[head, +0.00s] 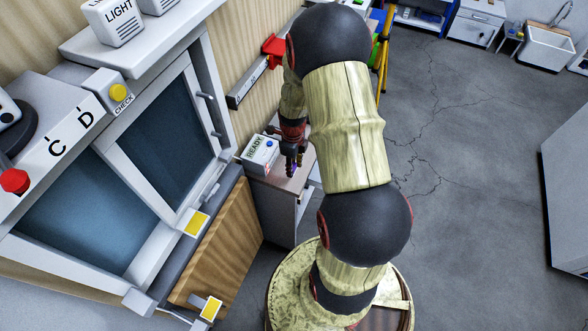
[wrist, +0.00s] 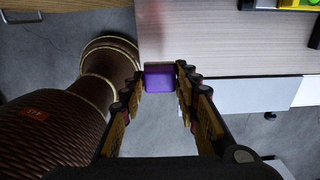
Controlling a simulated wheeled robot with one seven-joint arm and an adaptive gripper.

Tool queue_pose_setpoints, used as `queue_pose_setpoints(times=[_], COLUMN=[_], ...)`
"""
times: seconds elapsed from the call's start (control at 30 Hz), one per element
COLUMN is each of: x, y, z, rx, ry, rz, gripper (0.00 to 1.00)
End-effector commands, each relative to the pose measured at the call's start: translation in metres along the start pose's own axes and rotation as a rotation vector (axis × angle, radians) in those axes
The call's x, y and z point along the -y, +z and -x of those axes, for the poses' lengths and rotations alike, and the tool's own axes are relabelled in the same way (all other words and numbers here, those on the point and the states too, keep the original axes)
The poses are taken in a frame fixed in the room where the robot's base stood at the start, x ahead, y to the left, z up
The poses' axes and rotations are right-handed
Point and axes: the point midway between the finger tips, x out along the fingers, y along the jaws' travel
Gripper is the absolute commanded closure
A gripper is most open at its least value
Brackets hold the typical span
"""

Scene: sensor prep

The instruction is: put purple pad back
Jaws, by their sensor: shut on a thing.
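The purple pad (wrist: 160,80) is a small block between my fingertips in the wrist view. My gripper (wrist: 160,76) is shut on it, one finger on each side. In the head view, my gripper (head: 293,168) points down over the small cabinet's top, next to the READY box, and only a sliver of purple shows between its fingers. The wrist view shows the pad over the near edge of the pale wood-grain top (wrist: 225,50). I cannot tell whether the pad touches that top.
The white READY box (head: 261,154) stands on the cabinet top (head: 277,186), left of my gripper. A glazed cabinet with yellow-marked fittings is at left. A yellow and green thing (wrist: 292,4) is at the wrist view's upper right. Open grey floor (head: 465,130) lies to the right.

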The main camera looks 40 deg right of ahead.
Motion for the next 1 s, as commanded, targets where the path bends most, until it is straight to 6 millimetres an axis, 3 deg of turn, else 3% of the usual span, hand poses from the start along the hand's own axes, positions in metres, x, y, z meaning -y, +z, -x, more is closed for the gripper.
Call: queue_pose_setpoints(times=[0.1, 0.3, 0.53, 0.7, 1.0], x=[0.014, 0.030, 0.039, 0.038, 0.038], y=[0.003, 0.008, 0.010, 0.010, 0.011], z=[-0.024, -0.043, -0.053, -0.077, -0.082], rx=[-0.004, -0.002, -0.002, -0.003, -0.001], ry=[0.006, 0.004, 0.004, 0.005, 0.003], rz=[-0.002, 0.000, 0.000, 0.000, 0.000], gripper=[0.89, 0.89, 0.89, 0.89, 0.89])
